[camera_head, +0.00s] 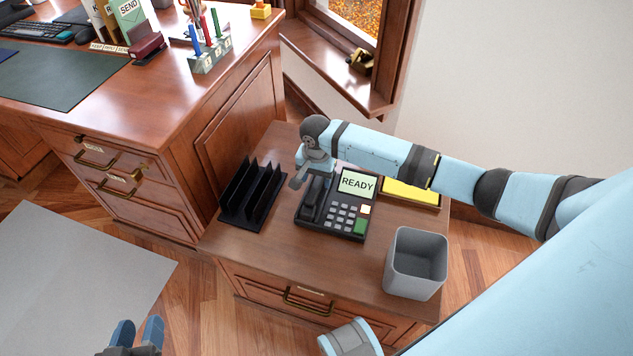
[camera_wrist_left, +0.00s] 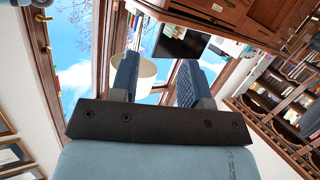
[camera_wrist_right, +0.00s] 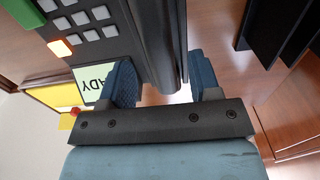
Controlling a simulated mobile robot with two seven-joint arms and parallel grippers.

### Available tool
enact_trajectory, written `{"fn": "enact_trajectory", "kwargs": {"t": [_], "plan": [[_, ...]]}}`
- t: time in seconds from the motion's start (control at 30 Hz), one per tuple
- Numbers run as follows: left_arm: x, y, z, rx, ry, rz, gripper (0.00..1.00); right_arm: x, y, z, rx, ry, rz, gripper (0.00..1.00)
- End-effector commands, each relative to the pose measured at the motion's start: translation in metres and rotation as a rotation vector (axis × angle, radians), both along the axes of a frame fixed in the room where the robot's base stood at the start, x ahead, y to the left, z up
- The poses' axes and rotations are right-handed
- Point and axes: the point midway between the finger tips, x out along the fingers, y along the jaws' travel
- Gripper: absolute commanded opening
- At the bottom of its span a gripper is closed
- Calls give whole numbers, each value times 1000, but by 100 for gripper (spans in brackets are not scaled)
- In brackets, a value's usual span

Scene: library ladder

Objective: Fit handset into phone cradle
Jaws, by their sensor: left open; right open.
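The desk phone (camera_head: 346,217) sits on the low wooden cabinet, with a keypad and a pale green screen reading READY (camera_head: 357,184). The dark handset (camera_head: 311,205) lies lengthwise along the phone's left side, over the cradle; I cannot tell whether it is fully seated. My right gripper (camera_head: 314,172) is open at the handset's far end and partly hides it. In the right wrist view the handset (camera_wrist_right: 160,35) reaches down between the two spread fingers (camera_wrist_right: 163,85); contact is unclear. My left gripper (camera_head: 137,332) is open and empty, low at the left, away from the phone.
A black file rack (camera_head: 253,195) stands left of the phone. A grey bin (camera_head: 416,265) stands at the front right, and a yellow pad in a tray (camera_head: 412,193) lies behind. The large desk (camera_head: 150,90) rises at the left. Bare cabinet top lies in front of the phone.

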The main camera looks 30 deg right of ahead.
Motion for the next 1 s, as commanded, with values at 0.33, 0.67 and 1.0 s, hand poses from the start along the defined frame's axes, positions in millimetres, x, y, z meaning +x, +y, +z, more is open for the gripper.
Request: {"fn": "enact_trajectory", "kwargs": {"t": [0.33, 0.67, 1.0], "plan": [[-15, 17, -29, 86, 158, 22, 43, 0, 1, 71, 1, 0, 0, 57], [-16, 18, -32, 95, 169, 24, 43, 0, 0, 83, 0, 1, -1, 57], [-16, 17, -32, 93, 169, 24, 43, 0, 0, 82, 0, 1, 0, 57]]}}
